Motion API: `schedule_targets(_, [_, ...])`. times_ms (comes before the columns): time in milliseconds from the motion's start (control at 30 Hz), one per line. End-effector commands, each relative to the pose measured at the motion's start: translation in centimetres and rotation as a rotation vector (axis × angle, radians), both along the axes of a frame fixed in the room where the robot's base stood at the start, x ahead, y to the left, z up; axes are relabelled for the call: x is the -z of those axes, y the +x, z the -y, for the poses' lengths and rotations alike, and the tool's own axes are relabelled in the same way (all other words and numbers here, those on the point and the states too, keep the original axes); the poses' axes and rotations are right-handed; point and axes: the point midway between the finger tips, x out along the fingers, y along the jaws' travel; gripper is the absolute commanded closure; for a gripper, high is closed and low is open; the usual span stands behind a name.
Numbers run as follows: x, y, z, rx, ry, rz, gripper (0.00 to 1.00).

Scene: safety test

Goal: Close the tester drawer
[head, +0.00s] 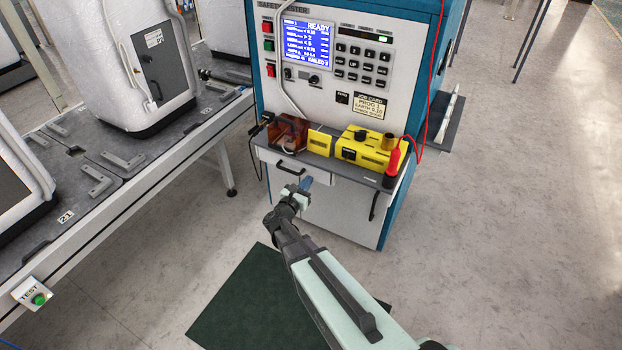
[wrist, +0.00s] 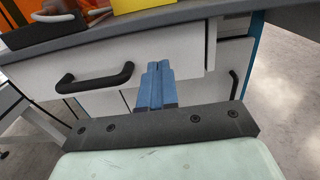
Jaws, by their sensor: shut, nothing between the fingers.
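The tester (head: 345,50) is a tall white and blue cabinet with a lit screen reading READY. Its white drawer (head: 315,178) sits under the grey shelf, with a black bar handle (head: 291,170) on the front. In the wrist view the drawer front (wrist: 185,52) stands a little forward of the cabinet face at its right; its handle (wrist: 95,80) is left of my fingers. My gripper (head: 306,182) is shut and empty, its blue fingertips (wrist: 157,68) pointing at the right part of the drawer front. I cannot tell whether they touch it.
The grey shelf (head: 350,175) above holds a yellow device (head: 365,148), an orange-brown box and a red probe (head: 392,162) on a cable. A lower door has a black handle (head: 373,205). A conveyor (head: 130,185) with white appliances runs at left.

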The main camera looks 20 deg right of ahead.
Motion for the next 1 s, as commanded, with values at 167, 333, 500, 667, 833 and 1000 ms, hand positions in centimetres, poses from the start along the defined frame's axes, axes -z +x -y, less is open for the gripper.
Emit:
schedule_targets(167, [0.0, -3.0, -2.8, -0.006, 0.001, -0.004, 1.00])
schedule_targets(333, [0.0, -5.1, -4.9, -0.006, 0.002, -0.004, 1.00])
schedule_targets(500, [0.0, -6.7, -6.5, -0.005, 0.002, -0.004, 1.00])
schedule_targets(667, [0.1, -7.5, -7.3, -0.005, 0.003, -0.004, 1.00])
schedule_targets(833, [0.1, -7.8, -7.6, -0.004, 0.003, -0.004, 1.00])
schedule_targets(1000, [0.1, -7.8, -7.6, -0.003, -0.009, -0.016, 1.00])
